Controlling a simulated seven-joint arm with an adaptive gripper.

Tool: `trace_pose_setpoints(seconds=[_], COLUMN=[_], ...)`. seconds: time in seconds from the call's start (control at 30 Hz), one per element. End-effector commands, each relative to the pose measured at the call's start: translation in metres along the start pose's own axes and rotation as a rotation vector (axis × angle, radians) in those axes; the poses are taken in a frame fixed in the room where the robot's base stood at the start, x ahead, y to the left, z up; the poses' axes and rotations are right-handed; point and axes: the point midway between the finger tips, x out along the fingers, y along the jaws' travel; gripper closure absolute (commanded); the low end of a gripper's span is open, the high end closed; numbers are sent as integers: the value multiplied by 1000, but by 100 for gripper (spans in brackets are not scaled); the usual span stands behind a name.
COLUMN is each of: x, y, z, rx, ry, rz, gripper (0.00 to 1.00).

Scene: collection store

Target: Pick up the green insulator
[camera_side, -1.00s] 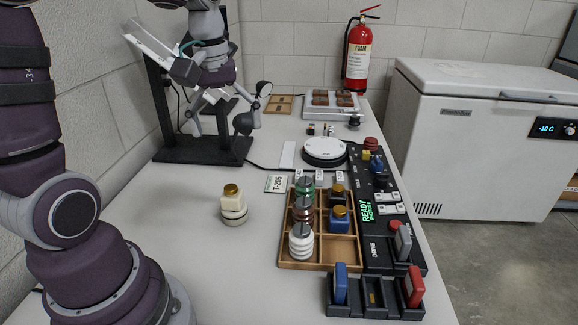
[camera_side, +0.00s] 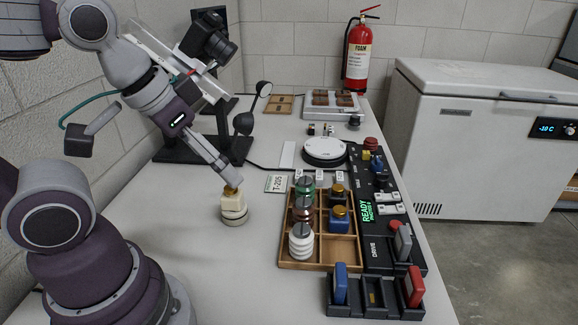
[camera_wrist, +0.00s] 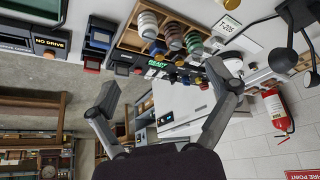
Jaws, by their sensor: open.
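The green insulator (camera_side: 305,187) stands in the back left compartment of the wooden tray (camera_side: 318,268), behind a brown insulator (camera_side: 303,209) and a white one (camera_side: 301,242). In the wrist view the green insulator (camera_wrist: 194,43) shows near the top, beyond my fingertips. My gripper (camera_side: 229,178) is to the left of the tray, with its tip just at the brass top of a cream piece (camera_side: 233,203) on a round base. I cannot tell whether they touch. In the wrist view my gripper (camera_wrist: 160,88) has its two fingers wide apart with nothing between them.
A white round scale (camera_side: 325,149) stands behind. The left front table is clear.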

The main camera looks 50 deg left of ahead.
Motion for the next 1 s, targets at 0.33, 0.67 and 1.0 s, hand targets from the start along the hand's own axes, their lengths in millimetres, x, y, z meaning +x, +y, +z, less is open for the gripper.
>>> trace_pose_setpoints(seconds=[0.33,0.67,1.0], x=[0,0,1], y=[0,0,-1], z=[0,0,-3], rx=[-1,-1,-6], ry=[0,0,-3], rz=[0,0,-2], gripper=[13,37,40])
